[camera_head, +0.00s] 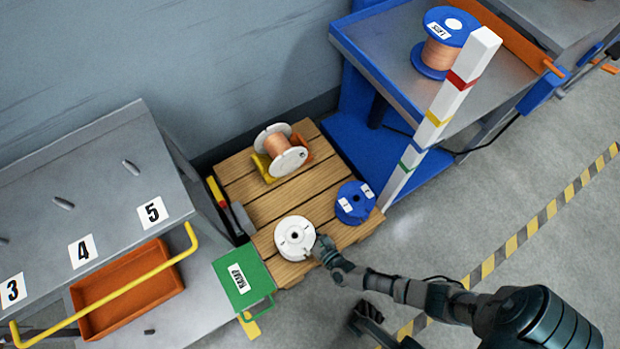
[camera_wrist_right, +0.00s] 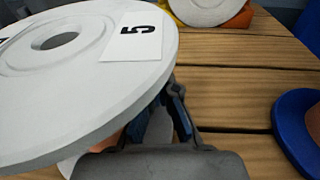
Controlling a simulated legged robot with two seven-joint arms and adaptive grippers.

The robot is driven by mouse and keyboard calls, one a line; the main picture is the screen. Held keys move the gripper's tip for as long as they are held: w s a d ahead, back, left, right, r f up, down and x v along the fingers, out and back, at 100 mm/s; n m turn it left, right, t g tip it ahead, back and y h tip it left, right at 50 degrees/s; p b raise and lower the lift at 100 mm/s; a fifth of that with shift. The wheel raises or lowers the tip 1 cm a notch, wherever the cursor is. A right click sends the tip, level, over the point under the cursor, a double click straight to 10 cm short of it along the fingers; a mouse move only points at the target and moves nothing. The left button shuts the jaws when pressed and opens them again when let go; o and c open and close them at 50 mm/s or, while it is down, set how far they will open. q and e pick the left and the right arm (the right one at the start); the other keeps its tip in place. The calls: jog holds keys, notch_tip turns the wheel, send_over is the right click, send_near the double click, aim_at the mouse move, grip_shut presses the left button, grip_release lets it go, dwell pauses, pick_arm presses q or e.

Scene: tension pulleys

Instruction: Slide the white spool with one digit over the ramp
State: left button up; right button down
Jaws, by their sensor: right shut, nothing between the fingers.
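A white spool (camera_head: 295,238) stands on end on the wooden pallet, one flange up. In the right wrist view its flange (camera_wrist_right: 75,95) is close and large, with a label showing a single 5. The green ramp (camera_head: 238,281), with a white label, sits at the pallet's front left corner, beside this spool. My right gripper (camera_head: 322,248) is at the spool's right edge. In the wrist view its fingers (camera_wrist_right: 168,115) reach below the flange rim, partly hidden by it; they hold nothing. Whether they touch the spool I cannot tell.
On the pallet (camera_head: 240,180), another white spool with copper wire (camera_head: 281,150) lies in chocks at the back, and a blue spool (camera_head: 355,202) stands at right. A striped post (camera_head: 440,116) rises beside the pallet. A grey table (camera_head: 110,185) stands left.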

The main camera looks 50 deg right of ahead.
aim_at(297, 236)
jog(key=shift+a, duration=0.35)
jog(key=shift+d, duration=0.15)
jog(key=shift+w+a, duration=0.15)
jog(key=shift+a, duration=0.3)
jog(key=shift+w+a, duration=0.15)
jog(key=shift+a, duration=0.55)
jog(key=shift+w+a, duration=0.1)
jog(key=shift+a, duration=0.6)
jog(key=shift+w+a, duration=0.2)
jog(key=shift+a, duration=0.85)
jog(key=shift+w+a, duration=0.2)
jog(key=shift+a, duration=0.85)
jog(key=shift+a, duration=0.15)
jog(key=shift+w+a, duration=0.25)
jog(key=shift+a, duration=1)
jog(key=shift+w+a, duration=0.3)
jog(key=shift+a, duration=1)
jog(key=shift+w+a, duration=0.25)
jog(key=shift+a, duration=1)
